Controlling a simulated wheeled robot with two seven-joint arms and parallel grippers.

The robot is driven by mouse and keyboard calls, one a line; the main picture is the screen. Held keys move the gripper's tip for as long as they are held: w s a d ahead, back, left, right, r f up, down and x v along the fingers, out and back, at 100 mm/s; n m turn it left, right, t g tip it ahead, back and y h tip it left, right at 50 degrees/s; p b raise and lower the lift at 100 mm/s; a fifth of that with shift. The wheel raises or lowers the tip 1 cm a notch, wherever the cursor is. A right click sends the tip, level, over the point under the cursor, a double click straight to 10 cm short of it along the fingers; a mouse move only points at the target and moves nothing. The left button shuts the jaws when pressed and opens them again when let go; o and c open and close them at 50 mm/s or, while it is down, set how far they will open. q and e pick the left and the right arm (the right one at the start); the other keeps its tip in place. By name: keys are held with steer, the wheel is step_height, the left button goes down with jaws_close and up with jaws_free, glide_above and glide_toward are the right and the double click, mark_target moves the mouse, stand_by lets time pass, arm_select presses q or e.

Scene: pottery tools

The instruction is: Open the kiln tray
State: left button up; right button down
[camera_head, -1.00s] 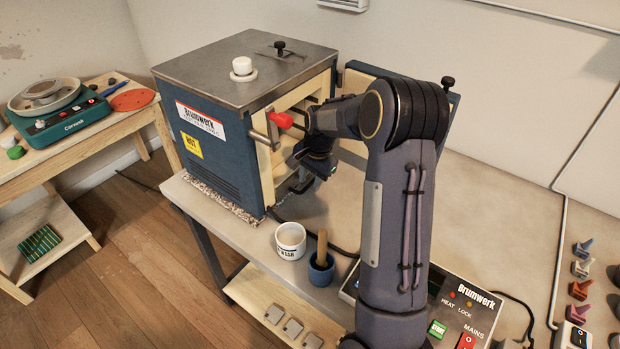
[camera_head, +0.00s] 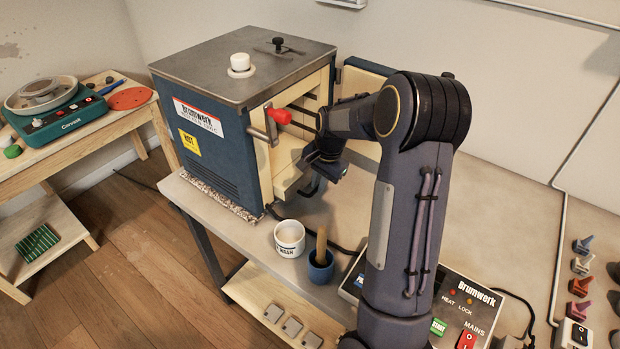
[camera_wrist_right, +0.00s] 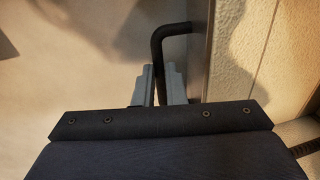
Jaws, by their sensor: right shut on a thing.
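The kiln (camera_head: 225,130) is a blue box with a grey top, its door standing open on the right. Inside its cream opening, the pale kiln tray (camera_head: 287,172) sticks partly out at the front. My right gripper (camera_head: 322,170) is at the tray's outer end, partly hidden by its own wrist. In the right wrist view my right gripper (camera_wrist_right: 160,88) is shut on a dark bent bar handle (camera_wrist_right: 172,30) beside a metal edge. The tray's inner part is hidden. My left gripper is not in view.
A white cup (camera_head: 289,240) and a blue pot with a wooden tool (camera_head: 321,268) stand in front of the kiln. A control box (camera_head: 465,310) is at the lower right.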

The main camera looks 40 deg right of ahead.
steer(key=s+d, duration=0.1)
steer(key=s, duration=0.3)
steer(key=s+d+b, duration=0.1)
steer(key=s, duration=0.4)
steer(key=s+d, duration=0.2)
steer(key=s, duration=0.3)
steer(key=shift+s+d+b, duration=0.1)
steer(key=shift+s+b, duration=0.15)
steer(key=shift+b, duration=0.15)
steer(key=c, duration=1.5)
jaws_free()
steer(key=shift+r, duration=0.1)
steer(key=r, duration=0.2)
steer(key=s+r, duration=0.1)
steer(key=r, duration=0.4)
steer(key=shift+s+d+r, duration=0.2)
steer(key=shift+r, duration=0.05)
steer(key=shift+s, duration=0.1)
